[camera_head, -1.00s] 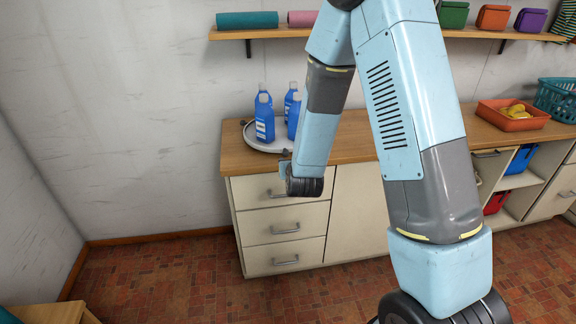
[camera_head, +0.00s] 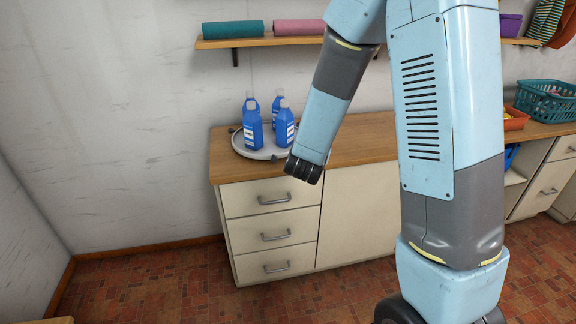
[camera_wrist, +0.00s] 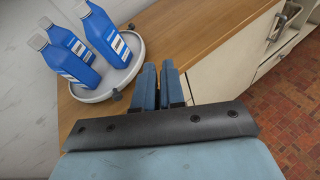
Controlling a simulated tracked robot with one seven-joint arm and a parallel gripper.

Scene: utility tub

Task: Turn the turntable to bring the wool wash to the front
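A round grey turntable (camera_head: 262,154) lies on the left end of the wooden counter; it also shows in the wrist view (camera_wrist: 122,78). Dark knobs (camera_wrist: 116,94) sit on its rim. Several blue bottles with grey caps stand on it: one at left (camera_head: 252,126), one at back (camera_head: 278,106), one at right (camera_head: 284,128). White labels show on some; I cannot read which is the wool wash. In the wrist view my gripper (camera_wrist: 159,66) has its two blue fingers nearly together, with a thin gap and nothing between them. It is just right of the turntable, apart from the bottles.
The counter (camera_head: 365,148) has clear wood right of the turntable, above drawers (camera_head: 272,236). A wall shelf (camera_head: 270,41) holds rolled towels above. A teal basket (camera_head: 545,100) and an orange tray (camera_head: 515,118) stand farther right. The wall is close behind the turntable.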

